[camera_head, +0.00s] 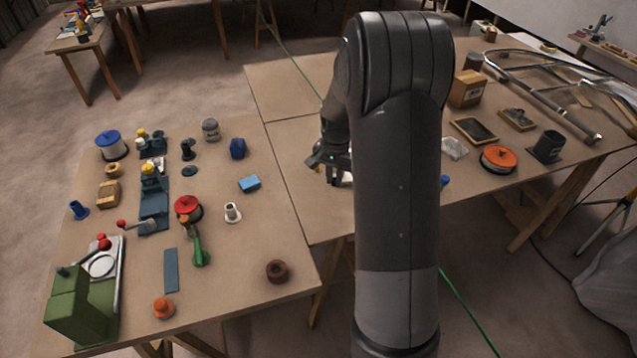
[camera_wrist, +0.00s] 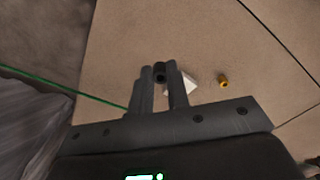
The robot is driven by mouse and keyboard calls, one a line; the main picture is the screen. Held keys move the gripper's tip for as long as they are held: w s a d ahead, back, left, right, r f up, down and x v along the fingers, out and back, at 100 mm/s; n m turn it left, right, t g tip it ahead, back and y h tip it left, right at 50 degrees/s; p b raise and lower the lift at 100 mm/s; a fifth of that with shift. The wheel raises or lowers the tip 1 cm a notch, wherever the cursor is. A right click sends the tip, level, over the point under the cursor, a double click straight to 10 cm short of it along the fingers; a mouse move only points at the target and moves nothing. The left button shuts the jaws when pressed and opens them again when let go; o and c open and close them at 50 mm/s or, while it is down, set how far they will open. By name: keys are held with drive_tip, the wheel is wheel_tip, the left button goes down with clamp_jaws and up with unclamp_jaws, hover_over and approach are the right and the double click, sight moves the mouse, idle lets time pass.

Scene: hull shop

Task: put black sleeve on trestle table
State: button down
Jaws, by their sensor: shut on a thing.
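The black sleeve (camera_wrist: 160,70) is a small dark ring-shaped cylinder. In the wrist view it sits between the fingertips of my gripper (camera_wrist: 160,84), which is shut on it. In the head view my gripper (camera_head: 335,177) is over the left part of the right-hand wooden table (camera_head: 290,160), partly behind my arm. I cannot make out the sleeve there. In the wrist view the bare tabletop (camera_wrist: 210,40) lies below, and a white object (camera_wrist: 181,84) shows just behind the right finger. The gap between sleeve and tabletop cannot be judged.
The left table (camera_head: 225,280) is crowded with tools and parts, including a green machine (camera_head: 72,302). A small yellow-brown piece (camera_wrist: 223,81) lies near my gripper. A green cable (camera_wrist: 60,90) runs past the table edge. An orange spool (camera_head: 498,158) and a dark cup (camera_head: 547,147) stand right.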

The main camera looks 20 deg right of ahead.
hover_over(310, 200)
wheel_tip(310, 200, down, 4)
drive_tip(key=shift+f, duration=2.15)
drive_tip(key=c, duration=1.4)
unclamp_jaws()
drive_tip(key=shift+f, duration=0.15)
